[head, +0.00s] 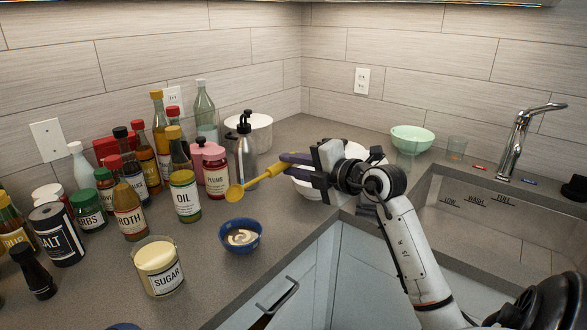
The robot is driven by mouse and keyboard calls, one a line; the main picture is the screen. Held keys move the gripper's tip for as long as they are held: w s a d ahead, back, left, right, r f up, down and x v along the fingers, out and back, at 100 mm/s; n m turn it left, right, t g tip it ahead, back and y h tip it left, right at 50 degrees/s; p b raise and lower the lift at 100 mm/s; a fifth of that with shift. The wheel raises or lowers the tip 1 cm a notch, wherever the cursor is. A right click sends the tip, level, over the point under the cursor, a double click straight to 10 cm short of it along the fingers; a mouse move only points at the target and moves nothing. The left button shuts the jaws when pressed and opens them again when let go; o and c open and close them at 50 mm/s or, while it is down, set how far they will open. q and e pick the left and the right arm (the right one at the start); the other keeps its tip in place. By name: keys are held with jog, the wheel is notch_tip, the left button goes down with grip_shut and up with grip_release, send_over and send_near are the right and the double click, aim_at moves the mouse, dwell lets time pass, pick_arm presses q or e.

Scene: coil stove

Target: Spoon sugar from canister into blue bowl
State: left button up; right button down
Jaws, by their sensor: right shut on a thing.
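The sugar canister (160,268) is a clear jar with a SUGAR label and pale contents, upright on the counter at lower left. The blue bowl (241,248) stands to its right with something pale, swirled, over a darker content inside. My right gripper (293,163) is shut on the handle of a yellow spoon (252,183). The spoon points left, its round end above and a little behind the blue bowl, apart from it. I cannot tell whether the spoon holds anything. My left gripper is not in view.
Several bottles and jars crowd the left and back, including the oil jar (185,196) and salt canister (57,233). A white bowl (310,186) sits behind my right gripper. A mint bowl (412,138) and sink (478,215) are at right. The counter around the blue bowl is clear.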

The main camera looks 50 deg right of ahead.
jog(key=g, duration=0.2)
jog(key=w+r+g, duration=0.1)
jog(key=g, duration=0.2)
jog(key=r+g, duration=0.1)
jog(key=g, duration=0.2)
jog(key=shift+w+r+m, duration=0.15)
jog(key=shift+w+m, duration=0.15)
jog(key=shift+m, duration=0.1)
jog(key=g, duration=0.2)
jog(key=w+g, duration=0.1)
jog(key=g, duration=0.1)
jog(key=shift+w+a+r+g, duration=0.1)
jog(key=shift+w+r+g, duration=0.1)
jog(key=shift+g, duration=0.2)
jog(key=shift+r+h, duration=0.15)
jog(key=shift+h, duration=0.15)
jog(key=shift+r, duration=0.75)
